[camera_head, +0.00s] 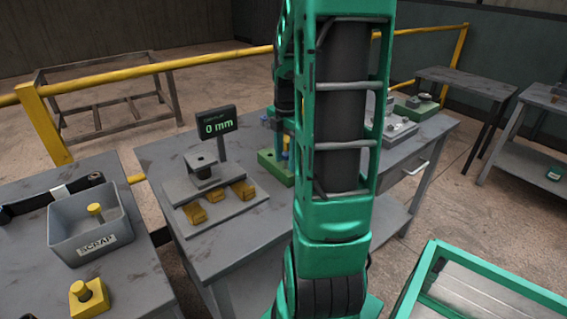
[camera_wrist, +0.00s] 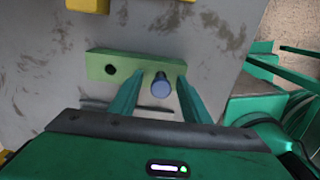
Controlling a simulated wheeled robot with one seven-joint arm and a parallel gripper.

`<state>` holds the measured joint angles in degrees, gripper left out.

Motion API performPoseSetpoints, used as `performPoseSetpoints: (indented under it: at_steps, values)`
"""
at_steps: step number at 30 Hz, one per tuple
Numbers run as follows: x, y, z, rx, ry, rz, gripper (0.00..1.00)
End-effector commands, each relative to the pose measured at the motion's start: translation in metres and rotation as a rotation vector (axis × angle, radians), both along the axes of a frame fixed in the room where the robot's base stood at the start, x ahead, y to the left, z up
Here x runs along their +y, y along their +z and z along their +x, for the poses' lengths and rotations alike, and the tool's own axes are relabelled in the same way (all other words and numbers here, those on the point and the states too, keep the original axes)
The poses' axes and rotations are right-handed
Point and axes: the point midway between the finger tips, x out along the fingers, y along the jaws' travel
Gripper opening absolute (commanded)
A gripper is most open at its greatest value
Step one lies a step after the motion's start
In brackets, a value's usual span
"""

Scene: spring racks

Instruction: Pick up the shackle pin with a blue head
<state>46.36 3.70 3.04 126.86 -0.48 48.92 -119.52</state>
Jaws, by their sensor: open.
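The blue-headed shackle pin (camera_wrist: 161,87) stands in a green block (camera_wrist: 98,62) in the wrist view, its round head facing the camera. A dark empty hole shows in the block left of the pin. My gripper (camera_wrist: 159,78) is open, with one green finger on each side of the pin. I cannot tell whether either finger touches it. In the head view the green block (camera_head: 272,168) is on the middle workbench, with a bit of blue (camera_head: 285,157) above it; my arm hides most of that spot.
On the bench (camera_head: 236,236), a grey fixture (camera_head: 205,180) with yellow blocks and a "0 mm" display (camera_head: 217,125) stand left of the green block. A grey SCRAP bin (camera_head: 78,245) holding a yellow-headed pin is further left. Grey parts (camera_head: 400,130) lie right of my arm.

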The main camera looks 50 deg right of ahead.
Motion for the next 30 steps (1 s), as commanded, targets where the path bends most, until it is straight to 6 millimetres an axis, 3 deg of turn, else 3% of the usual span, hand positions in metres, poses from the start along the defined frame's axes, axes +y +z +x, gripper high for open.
performPoseSetpoints:
  at_steps: [3, 8, 20, 26, 30]
  values:
    - [0.000, 0.000, 0.000, 0.000, 0.000, 0.000, 0.43]
    - [0.000, 0.000, 0.000, 0.000, 0.000, 0.000, 0.05]
    - [0.000, 0.003, 0.000, -0.001, 0.000, -0.001, 0.05]
    - [-0.001, 0.019, 0.000, -0.002, -0.001, -0.003, 0.05]
    - [-0.001, 0.041, 0.001, -0.004, 0.000, -0.004, 0.05]
